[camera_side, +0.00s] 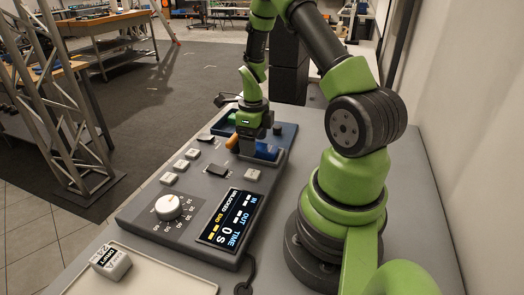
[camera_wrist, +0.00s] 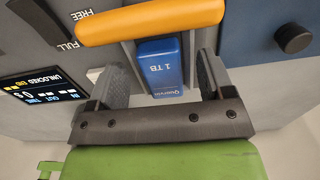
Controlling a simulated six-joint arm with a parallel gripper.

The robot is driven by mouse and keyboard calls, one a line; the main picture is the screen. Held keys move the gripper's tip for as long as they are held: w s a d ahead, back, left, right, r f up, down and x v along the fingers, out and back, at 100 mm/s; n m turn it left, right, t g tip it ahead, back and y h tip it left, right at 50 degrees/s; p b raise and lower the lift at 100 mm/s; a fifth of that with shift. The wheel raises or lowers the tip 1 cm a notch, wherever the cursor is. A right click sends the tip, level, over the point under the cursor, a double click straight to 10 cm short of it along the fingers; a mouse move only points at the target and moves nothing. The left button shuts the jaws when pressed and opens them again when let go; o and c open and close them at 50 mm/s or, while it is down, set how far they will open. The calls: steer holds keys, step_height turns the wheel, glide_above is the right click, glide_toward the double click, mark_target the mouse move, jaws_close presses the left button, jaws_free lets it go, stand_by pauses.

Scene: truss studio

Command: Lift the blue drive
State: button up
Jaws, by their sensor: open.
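The blue drive (camera_wrist: 161,68), marked "1 TB", stands in a slot of the grey console, between the two fingers of my gripper (camera_wrist: 163,76) in the wrist view. A gap shows on each side of it, so the fingers are apart from it. In the side view the blue drive (camera_side: 266,152) shows just right of my gripper (camera_side: 250,148), which points down over the console and is open. The drive's lower part is hidden in the wrist view.
An orange handle (camera_wrist: 150,22) lies close beside the drive. The console (camera_side: 150,222) carries a white dial (camera_side: 168,207), keys and a lit display (camera_side: 230,219) reading "UNLOCKED". A pale tray (camera_side: 165,277) with a white block (camera_side: 111,262) lies in front.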

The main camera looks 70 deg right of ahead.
steer(key=shift+f, duration=0.5)
steer(key=shift+c, duration=0.2)
steer(key=c, duration=1)
steer(key=shift+r, duration=0.1)
steer(key=shift+c, duration=0.2)
